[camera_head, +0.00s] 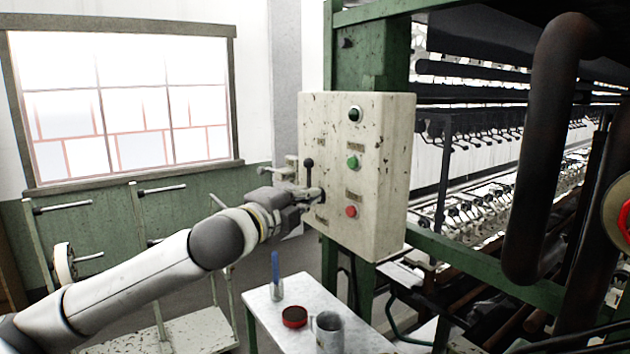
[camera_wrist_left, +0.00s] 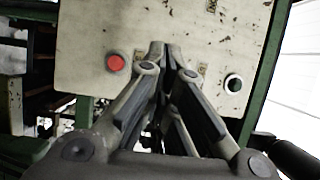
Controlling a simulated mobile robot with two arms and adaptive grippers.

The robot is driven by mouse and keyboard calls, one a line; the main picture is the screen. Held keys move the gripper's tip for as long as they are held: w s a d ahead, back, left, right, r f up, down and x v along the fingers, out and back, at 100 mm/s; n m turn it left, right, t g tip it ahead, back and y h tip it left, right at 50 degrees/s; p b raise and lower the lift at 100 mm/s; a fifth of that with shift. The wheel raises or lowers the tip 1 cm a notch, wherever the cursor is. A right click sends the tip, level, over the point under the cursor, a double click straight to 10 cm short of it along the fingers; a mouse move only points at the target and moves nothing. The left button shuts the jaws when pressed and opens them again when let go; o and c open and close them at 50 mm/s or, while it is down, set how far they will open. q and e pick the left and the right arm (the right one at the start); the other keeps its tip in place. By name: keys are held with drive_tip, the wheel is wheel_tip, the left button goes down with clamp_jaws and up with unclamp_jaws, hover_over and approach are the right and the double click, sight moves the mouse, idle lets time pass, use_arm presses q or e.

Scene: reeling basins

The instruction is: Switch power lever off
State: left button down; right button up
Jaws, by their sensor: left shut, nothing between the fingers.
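The power lever (camera_head: 309,164) has a black ball knob on a thin dark stem. It stands upright at the left side of the pale, chipped control box (camera_head: 384,205). My left gripper (camera_head: 314,194) is shut and empty in the head view, at the lever's base just below the knob. I cannot tell whether it touches the stem. In the left wrist view the closed fingers (camera_wrist_left: 165,48) lie over the box face. A dark rounded bar shows at that view's lower right; I cannot tell whether it is the lever. My right gripper is not in view.
Below stands a white table (camera_head: 262,314) with a metal mug (camera_head: 327,331), a red tin (camera_head: 294,316) and a blue-handled brush (camera_head: 275,272). Machinery fills the right.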

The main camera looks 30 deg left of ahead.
use_arm(q)
drive_tip(key=shift+w, duration=0.1)
drive_tip(key=w+p, duration=0.2)
drive_tip(key=w, duration=0.2)
drive_tip(key=w+p, duration=0.2)
drive_tip(key=w, duration=0.3)
drive_tip(key=shift+w+a+r+p, duration=0.1)
drive_tip(key=shift+w+a+p, duration=0.1)
drive_tip(key=shift+p, duration=0.15)
drive_tip(key=a+p, duration=0.1)
drive_tip(key=a, duration=0.1)
drive_tip(key=w+a, duration=0.1)
drive_tip(key=shift+w+a+p, duration=0.1)
drive_tip(key=shift+a+p, duration=0.25)
drive_tip(key=shift+p, duration=0.05)
drive_tip(key=shift+a, duration=0.25)
drive_tip(key=shift+f, duration=0.2)
drive_tip(key=shift+d, duration=0.15)
